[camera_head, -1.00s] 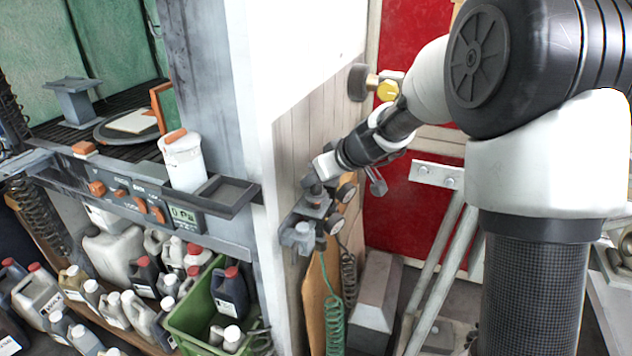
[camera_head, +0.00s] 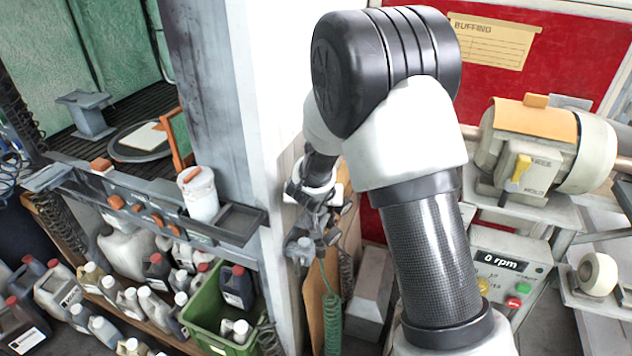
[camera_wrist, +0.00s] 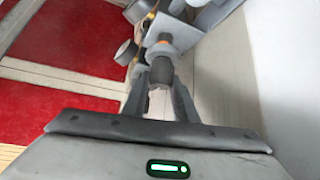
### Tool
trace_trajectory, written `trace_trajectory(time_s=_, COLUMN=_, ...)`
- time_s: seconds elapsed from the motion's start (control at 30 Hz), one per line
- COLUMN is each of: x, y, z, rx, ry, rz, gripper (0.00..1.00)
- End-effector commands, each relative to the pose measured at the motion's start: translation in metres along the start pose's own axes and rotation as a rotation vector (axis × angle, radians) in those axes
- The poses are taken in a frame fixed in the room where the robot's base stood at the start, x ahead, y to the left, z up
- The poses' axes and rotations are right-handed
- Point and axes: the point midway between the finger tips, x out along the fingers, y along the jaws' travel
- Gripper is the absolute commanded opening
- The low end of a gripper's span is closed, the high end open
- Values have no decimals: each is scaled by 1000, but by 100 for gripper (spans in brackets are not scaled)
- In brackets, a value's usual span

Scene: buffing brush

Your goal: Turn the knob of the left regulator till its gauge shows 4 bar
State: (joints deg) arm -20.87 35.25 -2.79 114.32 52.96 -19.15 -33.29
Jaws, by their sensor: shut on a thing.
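Two small grey regulators sit on the pale wooden panel in the head view. The nearer regulator (camera_head: 302,247), lower and further left, has its knob bare. My gripper (camera_head: 318,208) is at the farther one, whose body is largely covered by it. In the wrist view my gripper (camera_wrist: 160,88) is shut on a dark round knob (camera_wrist: 160,71), one finger on each side. Above this knob are an orange ring and a grey regulator body (camera_wrist: 161,51). A round gauge (camera_wrist: 127,52) sits to its left, seen from the side. I cannot read any gauge.
A green coiled hose (camera_head: 332,318) hangs below the regulators. A green crate (camera_head: 205,309) and several bottles stand at the lower left. A white cup (camera_head: 199,195) stands on the ledge. The buffing motor (camera_head: 535,140) is at the right.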

Motion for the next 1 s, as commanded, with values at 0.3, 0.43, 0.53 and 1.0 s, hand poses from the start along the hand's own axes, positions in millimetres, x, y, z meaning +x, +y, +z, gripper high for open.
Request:
trace_trajectory(time_s=0.3, x=0, y=0, z=0, rx=40, ry=-2, rz=40, gripper=4)
trace_trajectory(time_s=0.43, x=1, y=0, z=1, rx=43, ry=-2, rz=43, gripper=4)
trace_trajectory(time_s=0.53, x=1, y=0, z=1, rx=44, ry=-2, rz=43, gripper=4)
trace_trajectory(time_s=1.0, x=1, y=0, z=1, rx=43, ry=-2, rz=42, gripper=45)
